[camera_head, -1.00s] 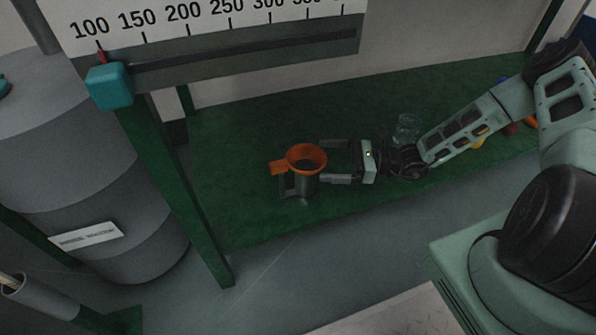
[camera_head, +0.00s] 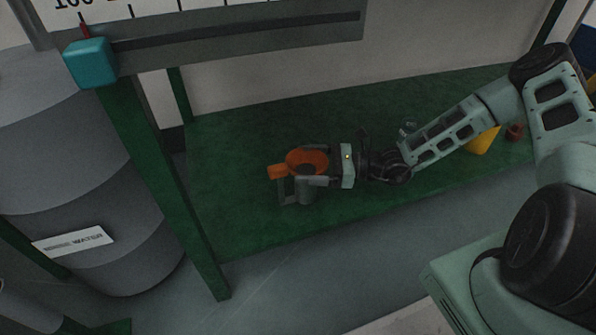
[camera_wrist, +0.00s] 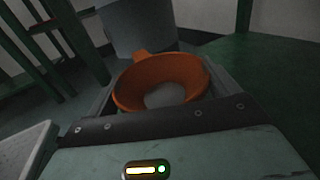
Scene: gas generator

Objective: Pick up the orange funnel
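The funnel's spout and the fingers' inner faces are hidden, so contact cannot be seen.
A green post (camera_head: 165,190) and a grey barrel (camera_head: 80,190) stand to the left. A yellow object (camera_head: 484,141) and a small red object (camera_head: 514,132) lie right, beyond my arm.

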